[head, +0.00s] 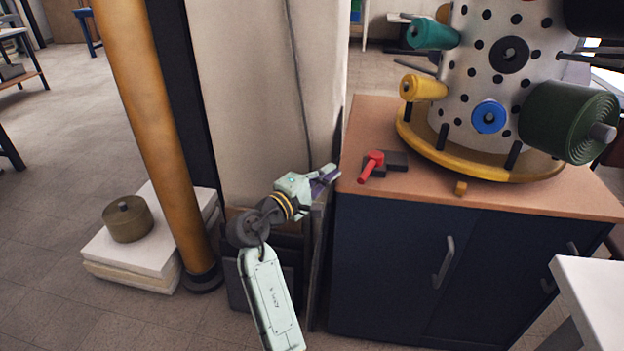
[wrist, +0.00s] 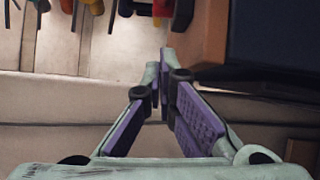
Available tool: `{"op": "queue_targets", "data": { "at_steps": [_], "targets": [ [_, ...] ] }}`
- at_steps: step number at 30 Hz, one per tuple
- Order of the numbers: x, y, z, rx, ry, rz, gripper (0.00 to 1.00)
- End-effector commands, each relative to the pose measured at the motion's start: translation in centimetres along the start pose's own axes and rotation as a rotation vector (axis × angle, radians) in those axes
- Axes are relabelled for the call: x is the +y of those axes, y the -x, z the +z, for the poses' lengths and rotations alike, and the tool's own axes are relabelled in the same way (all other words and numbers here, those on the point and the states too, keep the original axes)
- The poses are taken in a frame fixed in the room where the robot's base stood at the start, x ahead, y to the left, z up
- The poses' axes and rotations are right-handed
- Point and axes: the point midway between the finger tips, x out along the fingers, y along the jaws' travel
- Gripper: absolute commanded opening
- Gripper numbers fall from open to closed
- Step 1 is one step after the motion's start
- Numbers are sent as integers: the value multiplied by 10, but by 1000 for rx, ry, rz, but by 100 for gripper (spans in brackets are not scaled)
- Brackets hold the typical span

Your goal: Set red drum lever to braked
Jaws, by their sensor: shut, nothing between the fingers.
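The red lever (head: 371,166) sits on a dark base (head: 396,160) at the left end of the cabinet top, beside the drum. Its handle points toward the front left. The white drum (head: 463,92) with black dots stands on a yellow ring base (head: 440,160) and carries coloured rolls. My gripper (head: 333,173) is just left of the cabinet's edge, apart from the lever. In the wrist view its purple-padded fingers (wrist: 161,75) converge at the tips with nothing between them.
The blue cabinet (head: 390,250) with an orange-brown top (head: 375,120) stands close to my gripper's right. An orange post (head: 155,130) and pale wall (head: 262,90) stand left. A white table corner (head: 590,290) is at lower right.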

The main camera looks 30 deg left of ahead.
Motion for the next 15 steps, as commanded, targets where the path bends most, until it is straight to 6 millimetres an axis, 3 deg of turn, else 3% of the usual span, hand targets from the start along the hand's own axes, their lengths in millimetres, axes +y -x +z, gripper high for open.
{"op": "queue_targets", "data": {
  "at_steps": [1, 6, 15],
  "targets": [
    [2, -8, 3, -2, -1, -1, 0],
    [2, -11, 28, 0, -2, 0, 0],
    [0, -14, 39, 1, -2, 0, 0]
  ]
}}
